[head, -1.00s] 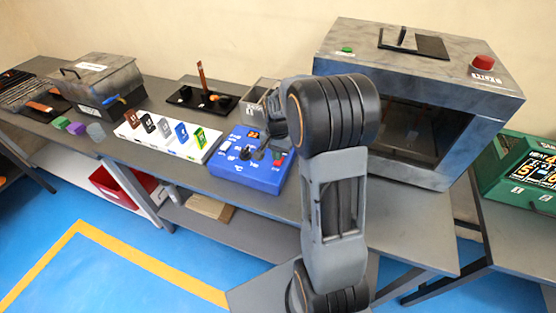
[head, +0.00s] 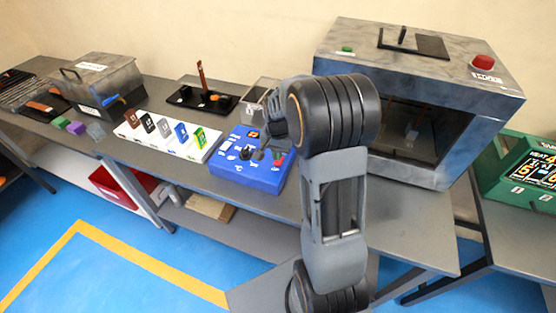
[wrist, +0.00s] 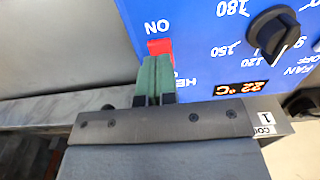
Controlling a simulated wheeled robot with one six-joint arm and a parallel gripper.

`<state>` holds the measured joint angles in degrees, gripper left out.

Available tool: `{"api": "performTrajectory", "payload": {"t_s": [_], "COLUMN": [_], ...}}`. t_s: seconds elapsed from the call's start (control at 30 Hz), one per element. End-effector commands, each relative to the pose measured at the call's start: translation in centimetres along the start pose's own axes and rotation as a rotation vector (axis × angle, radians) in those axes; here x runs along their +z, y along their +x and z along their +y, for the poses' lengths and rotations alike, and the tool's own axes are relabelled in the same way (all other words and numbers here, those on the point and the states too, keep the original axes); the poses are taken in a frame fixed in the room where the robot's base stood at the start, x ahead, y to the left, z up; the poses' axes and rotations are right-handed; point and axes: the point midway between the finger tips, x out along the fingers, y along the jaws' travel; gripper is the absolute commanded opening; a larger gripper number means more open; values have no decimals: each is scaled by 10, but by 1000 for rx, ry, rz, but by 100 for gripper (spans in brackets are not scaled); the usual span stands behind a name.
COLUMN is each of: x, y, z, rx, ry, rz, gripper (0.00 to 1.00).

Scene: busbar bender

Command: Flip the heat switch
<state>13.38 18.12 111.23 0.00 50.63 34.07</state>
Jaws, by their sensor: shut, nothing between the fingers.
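The blue control box (head: 230,172) stands on the bench, left of my arm. In the wrist view its blue panel (wrist: 205,75) appears upside down, with a red switch (wrist: 160,47) beside the "ON" marking. My gripper (wrist: 155,62) is shut and empty, its green fingertips at the red switch and hiding part of it. I cannot tell whether they press on it. A black dial (wrist: 273,30) and a display (wrist: 240,87) reading about 22 °C lie to the right. In the head view my arm hides part of the box.
A grey oven-like machine (head: 460,88) with a red button stands behind my arm, at the right. A white strip (head: 185,152) with several coloured tags lies left of the box. A black stand (head: 190,97) and a grey bin (head: 262,88) are behind. A green box (head: 500,180) is far right.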

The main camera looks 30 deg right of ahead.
Motion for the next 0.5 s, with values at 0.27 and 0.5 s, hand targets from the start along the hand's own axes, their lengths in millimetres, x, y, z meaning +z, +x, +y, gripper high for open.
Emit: {"api": "performTrajectory", "payload": {"t_s": [0.27, 0.5], "x": [0, 0], "y": [5, 8], "z": [0, 0], "rx": [0, 0], "ry": [0, 0], "rz": [0, 0], "gripper": [0, 0]}}
